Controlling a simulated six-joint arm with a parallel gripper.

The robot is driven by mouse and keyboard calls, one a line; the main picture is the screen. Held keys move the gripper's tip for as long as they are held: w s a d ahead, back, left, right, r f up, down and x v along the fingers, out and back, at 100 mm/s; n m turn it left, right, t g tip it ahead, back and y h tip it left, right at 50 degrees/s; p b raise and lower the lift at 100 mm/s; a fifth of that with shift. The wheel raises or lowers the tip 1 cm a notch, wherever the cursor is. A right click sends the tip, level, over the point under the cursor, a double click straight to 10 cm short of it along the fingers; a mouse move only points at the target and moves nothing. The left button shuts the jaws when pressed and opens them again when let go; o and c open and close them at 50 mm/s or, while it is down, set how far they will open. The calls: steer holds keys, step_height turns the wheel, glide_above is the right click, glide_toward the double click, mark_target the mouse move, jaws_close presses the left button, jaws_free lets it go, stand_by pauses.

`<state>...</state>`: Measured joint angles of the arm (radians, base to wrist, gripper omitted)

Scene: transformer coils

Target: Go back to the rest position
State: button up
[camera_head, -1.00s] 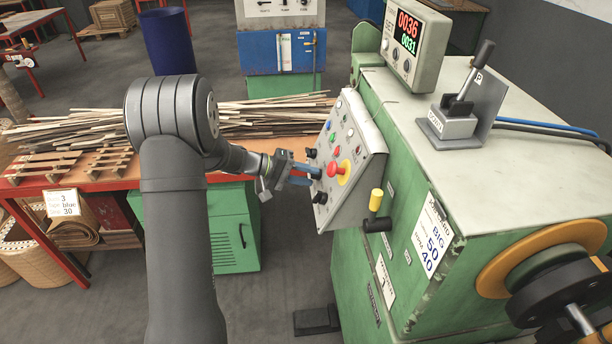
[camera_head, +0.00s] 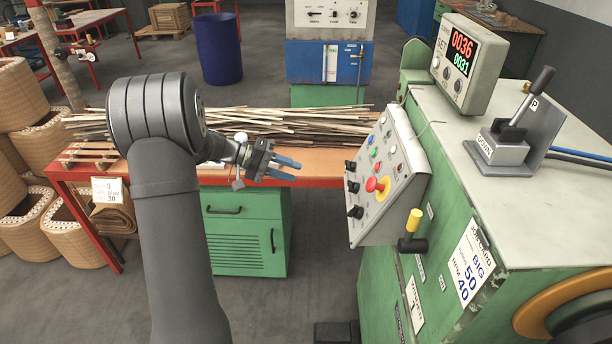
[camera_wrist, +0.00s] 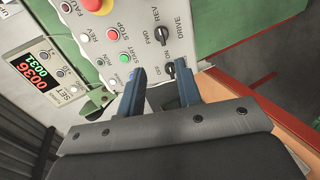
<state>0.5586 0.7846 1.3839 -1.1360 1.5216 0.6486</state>
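My gripper (camera_head: 284,169) is in the air left of the control panel (camera_head: 408,172), clear of it, in front of the wooden table. Its two blue fingers are apart with nothing between them. In the wrist view the open fingers (camera_wrist: 160,88) point toward the panel's lower knobs and the green START button (camera_wrist: 125,58). The panel also carries a red mushroom button on a yellow base (camera_head: 378,186) and several black knobs.
The green machine (camera_head: 440,240) fills the right side, with a counter display (camera_head: 462,52) reading 0036 and 0031 and a lever (camera_head: 515,125) on top. A red-edged table (camera_head: 330,160) with thin wooden strips stands behind my gripper. Wicker-like coils (camera_head: 30,225) stand at left.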

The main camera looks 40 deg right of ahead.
steer(key=shift+w+a+r, duration=0.2)
steer(key=shift+w+a, duration=0.15)
steer(key=x, duration=1.7)
steer(key=shift+s, duration=0.25)
